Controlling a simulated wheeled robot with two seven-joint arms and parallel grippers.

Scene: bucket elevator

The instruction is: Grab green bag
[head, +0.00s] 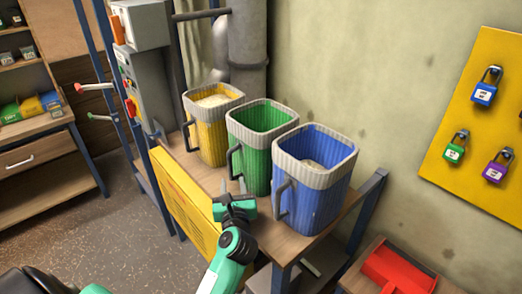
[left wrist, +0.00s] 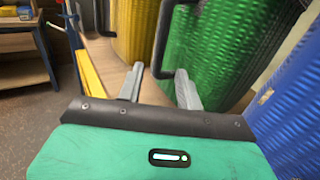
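The green bag (head: 258,160) is a ribbed, open-topped container with a grey rim and a dark handle on its left side. It stands upright on the wooden bench between the yellow bag (head: 208,130) and the blue bag (head: 312,200). My left gripper (head: 233,187) is open in front of the green bag, low by its handle. In the left wrist view its two fingers (left wrist: 160,80) are apart, and the handle's lower bend (left wrist: 160,71) shows between the fingertips. I cannot tell whether they touch it. The green bag (left wrist: 215,50) fills the area behind. My right gripper is not in view.
A yellow panel (head: 185,215) runs along the bench front. A grey control box (head: 142,85) and pipe (head: 247,50) stand behind. A red tray (head: 398,270) is at lower right, with padlocks on a yellow board (head: 480,135) above. The blue bag stands close on the right.

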